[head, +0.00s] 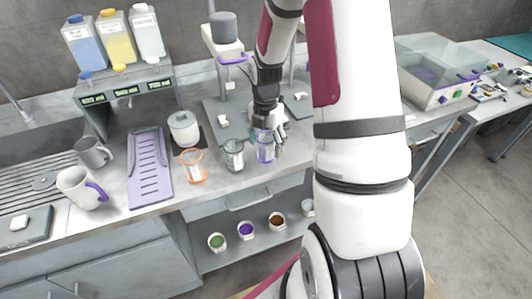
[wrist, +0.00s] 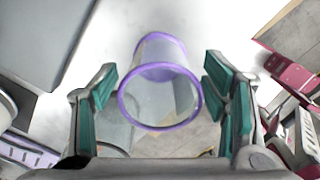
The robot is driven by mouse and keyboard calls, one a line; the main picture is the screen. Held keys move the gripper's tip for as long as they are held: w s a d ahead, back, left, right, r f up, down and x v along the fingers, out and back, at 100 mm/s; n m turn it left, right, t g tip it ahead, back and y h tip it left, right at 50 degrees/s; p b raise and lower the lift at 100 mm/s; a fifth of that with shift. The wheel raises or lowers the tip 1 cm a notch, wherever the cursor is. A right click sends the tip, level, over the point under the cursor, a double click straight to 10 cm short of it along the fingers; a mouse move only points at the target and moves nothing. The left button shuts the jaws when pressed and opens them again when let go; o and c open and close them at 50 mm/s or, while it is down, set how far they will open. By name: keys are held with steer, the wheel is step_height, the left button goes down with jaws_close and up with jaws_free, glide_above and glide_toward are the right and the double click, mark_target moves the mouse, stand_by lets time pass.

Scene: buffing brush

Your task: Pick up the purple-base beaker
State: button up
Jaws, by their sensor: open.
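The purple-base beaker (head: 265,147) is a clear glass with purple edges, standing on the grey counter. In the wrist view the beaker (wrist: 160,105) lies between the two teal fingertip pads, with a gap on each side. My gripper (wrist: 163,90) is open around it. In the head view my gripper (head: 266,130) is at the beaker from above and partly covers it. A clear beaker with a grey base (head: 233,156) stands just left of it. A beaker with an orange rim and base (head: 193,165) stands further left.
A bottle rack (head: 128,88) stands behind. The counter's front edge is close. Small bowls (head: 246,230) sit on the shelf below.

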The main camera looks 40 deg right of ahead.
step_height(320, 180, down, 2)
steer(key=shift+f, duration=0.1)
steer(key=c, duration=1.3)
